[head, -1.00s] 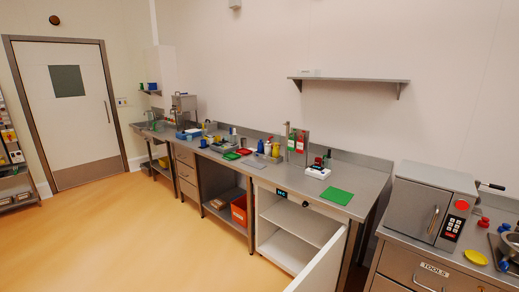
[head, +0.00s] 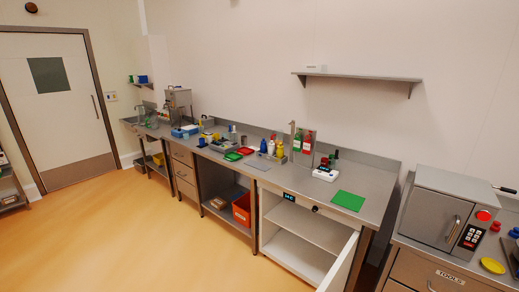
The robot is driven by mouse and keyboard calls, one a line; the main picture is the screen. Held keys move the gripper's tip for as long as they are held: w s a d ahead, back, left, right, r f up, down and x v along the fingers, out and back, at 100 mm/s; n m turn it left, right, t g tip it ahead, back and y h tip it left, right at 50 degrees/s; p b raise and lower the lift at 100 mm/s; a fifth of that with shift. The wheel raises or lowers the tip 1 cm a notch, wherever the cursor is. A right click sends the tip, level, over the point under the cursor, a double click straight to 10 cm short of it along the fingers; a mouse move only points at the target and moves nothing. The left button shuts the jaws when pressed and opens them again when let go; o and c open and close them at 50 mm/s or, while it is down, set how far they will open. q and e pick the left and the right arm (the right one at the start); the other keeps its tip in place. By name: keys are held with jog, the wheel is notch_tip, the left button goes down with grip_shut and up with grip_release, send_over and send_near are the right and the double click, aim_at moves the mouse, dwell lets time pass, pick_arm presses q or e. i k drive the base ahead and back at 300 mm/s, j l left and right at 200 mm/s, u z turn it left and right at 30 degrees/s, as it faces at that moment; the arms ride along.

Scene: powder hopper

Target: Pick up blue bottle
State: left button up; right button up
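A small blue bottle (head: 263,146) stands on the steel counter, beside a white bottle (head: 271,147) and a yellow bottle (head: 280,149). They seem to stand in a low grey holder, though it is too small to be sure. Neither of my grippers shows in the head view.
The long steel counter (head: 375,182) runs along the back wall, with a green mat (head: 348,201) and a white scale (head: 325,174) on it. Below, a white cabinet's door (head: 339,265) hangs open into the floor space. A microwave (head: 436,212) stands at right. The orange floor (head: 130,235) at left is clear.

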aim_at(264, 147)
jog(key=i+j, duration=0.35)
jog(key=j, duration=0.15)
jog(key=i+j, duration=0.75)
jog(key=j, duration=0.3)
jog(key=i+j, duration=0.15)
jog(key=i, duration=0.3)
jog(key=i+j+z, duration=0.1)
jog(key=i, duration=0.35)
jog(key=i+l, duration=0.15)
jog(key=i, duration=0.7)
